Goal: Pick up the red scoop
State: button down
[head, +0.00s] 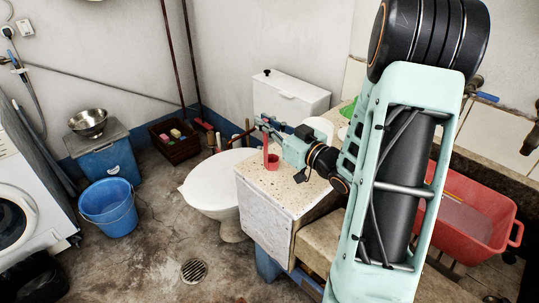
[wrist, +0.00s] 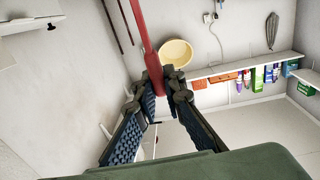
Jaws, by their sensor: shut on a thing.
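The red scoop (head: 271,162) is at the back corner of the speckled stone counter in the head view, its cup low and its thin handle rising to my gripper. My gripper (head: 266,127) is shut on the scoop's handle. In the wrist view the red scoop (wrist: 146,42) runs up from between the fingertips of my gripper (wrist: 158,82). I cannot tell whether the cup touches the counter or hangs just above it.
The speckled counter (head: 297,190) stands beside a white toilet (head: 215,187). A red basin (head: 468,215) sits in the trough at right. A blue bucket (head: 108,207), a steel bowl (head: 88,122) and a dark crate (head: 172,143) are at left. The middle floor is clear.

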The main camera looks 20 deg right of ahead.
dwell(0.4)
jog(key=shift+r, duration=0.45)
jog(key=r, duration=0.2)
jog(key=r+p, duration=0.1)
jog(key=shift+s+d+r, duration=0.1)
jog(key=shift+s+r, duration=0.05)
jog(key=shift+s, duration=0.15)
jog(key=s+d+r+p, duration=0.1)
jog(key=s+r+p, duration=0.1)
jog(key=s+r, duration=0.6)
jog(key=s, duration=0.5)
jog(key=shift+s+d+r, duration=0.15)
jog(key=shift+d+r, duration=0.15)
jog(key=shift+r, duration=0.1)
jog(key=shift+d, duration=0.1)
